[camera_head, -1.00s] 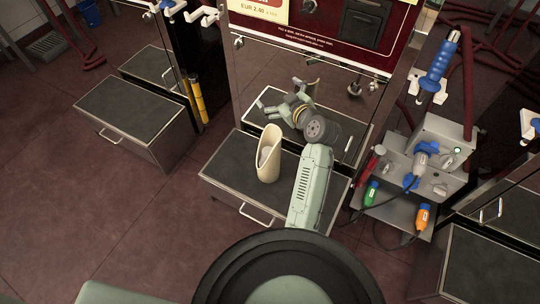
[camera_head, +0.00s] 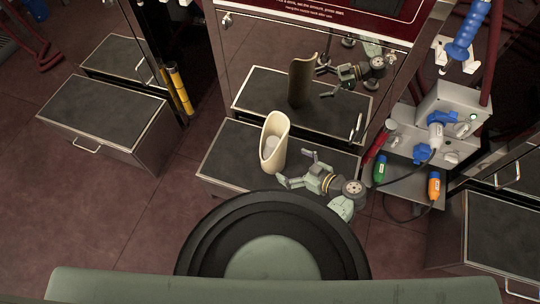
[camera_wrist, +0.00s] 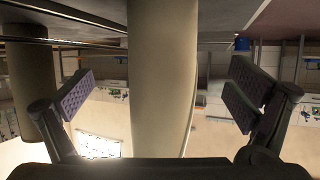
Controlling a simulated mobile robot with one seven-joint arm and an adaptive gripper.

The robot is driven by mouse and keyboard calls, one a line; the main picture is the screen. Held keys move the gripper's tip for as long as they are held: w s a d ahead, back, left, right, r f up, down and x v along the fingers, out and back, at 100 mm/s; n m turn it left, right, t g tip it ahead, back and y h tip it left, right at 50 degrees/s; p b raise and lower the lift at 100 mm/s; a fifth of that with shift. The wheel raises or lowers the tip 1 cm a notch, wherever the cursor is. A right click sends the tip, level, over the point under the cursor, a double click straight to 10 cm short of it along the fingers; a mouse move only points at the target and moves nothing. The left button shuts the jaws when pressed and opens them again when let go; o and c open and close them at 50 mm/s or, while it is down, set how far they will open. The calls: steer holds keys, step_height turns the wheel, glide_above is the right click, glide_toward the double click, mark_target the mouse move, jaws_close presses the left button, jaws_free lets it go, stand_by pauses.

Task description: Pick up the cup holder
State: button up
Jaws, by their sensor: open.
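The cup holder (camera_head: 273,150) is a cream, upright, tube-like holder with a slanted open top. It stands on the dark top of the middle low box. My gripper (camera_head: 296,169) is just to its right in the head view, its two fingers spread and pointing at it. In the wrist view the cup holder (camera_wrist: 162,75) is a pale column between the spread fingers of my gripper (camera_wrist: 163,97), with a visible gap on each side. Its top and base are out of the wrist view.
The middle box (camera_head: 225,160) backs onto a mirror-like panel (camera_head: 290,55) that reflects the holder and my gripper. A grey unit (camera_head: 450,115) with green and orange plugs stands to the right. Another low box (camera_head: 105,108) is at the left, with open floor in front.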

steer(key=p+x, duration=0.1)
steer(key=x, duration=0.8)
steer(key=shift+s+a+p, duration=0.15)
steer(key=shift+s+p, duration=0.05)
steer(key=shift+p, duration=0.2)
steer(key=c, duration=1.5)
